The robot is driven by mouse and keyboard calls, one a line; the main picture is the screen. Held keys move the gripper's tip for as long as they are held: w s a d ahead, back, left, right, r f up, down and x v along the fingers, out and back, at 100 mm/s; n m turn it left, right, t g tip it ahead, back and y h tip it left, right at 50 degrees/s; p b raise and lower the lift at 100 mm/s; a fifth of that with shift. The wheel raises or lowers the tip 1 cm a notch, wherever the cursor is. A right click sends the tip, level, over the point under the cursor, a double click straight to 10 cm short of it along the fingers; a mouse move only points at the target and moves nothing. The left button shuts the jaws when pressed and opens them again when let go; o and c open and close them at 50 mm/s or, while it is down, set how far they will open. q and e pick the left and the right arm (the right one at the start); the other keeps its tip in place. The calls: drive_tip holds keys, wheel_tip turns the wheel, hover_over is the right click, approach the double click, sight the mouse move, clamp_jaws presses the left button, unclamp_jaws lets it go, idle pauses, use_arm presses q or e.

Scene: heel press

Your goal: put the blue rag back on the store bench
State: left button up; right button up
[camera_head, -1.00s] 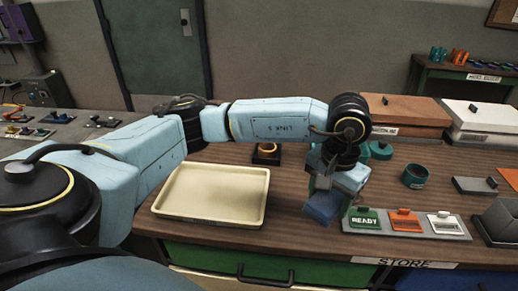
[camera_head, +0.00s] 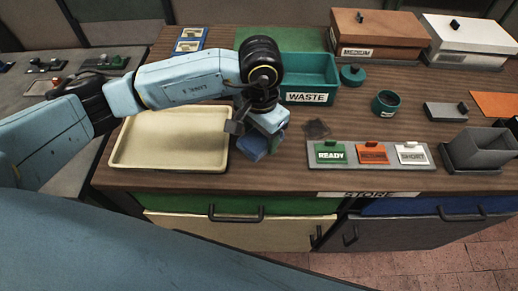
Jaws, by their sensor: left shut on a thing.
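The blue rag (camera_head: 253,146) is a small folded blue piece, partly hidden by my left gripper (camera_head: 256,133). The gripper points down and is shut on the rag. It is over the store bench (camera_head: 290,178), a brown wooden top with a STORE label on its front edge, between the cream tray and the label rack. The rag is at or just above the wood; I cannot tell if it touches. My right gripper is not in view.
The empty cream tray (camera_head: 170,140) is left of the rag. The teal WASTE bin (camera_head: 308,78) stands behind it. Bare wood lies in front.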

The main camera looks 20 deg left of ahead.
sight(260, 136)
use_arm(q)
drive_tip(key=shift+w+f, duration=0.1)
drive_tip(key=shift+f, duration=3.15)
drive_tip(key=shift+f, duration=0.1)
drive_tip(key=shift+f, duration=0.1)
drive_tip(key=o, duration=0.9)
drive_tip(key=shift+o, duration=0.2)
drive_tip(key=shift+r+p, duration=0.3)
drive_tip(key=shift+p, duration=0.05)
wheel_tip(260, 136, up, 12)
drive_tip(key=shift+f+b, duration=0.1)
drive_tip(key=shift+b, duration=0.6)
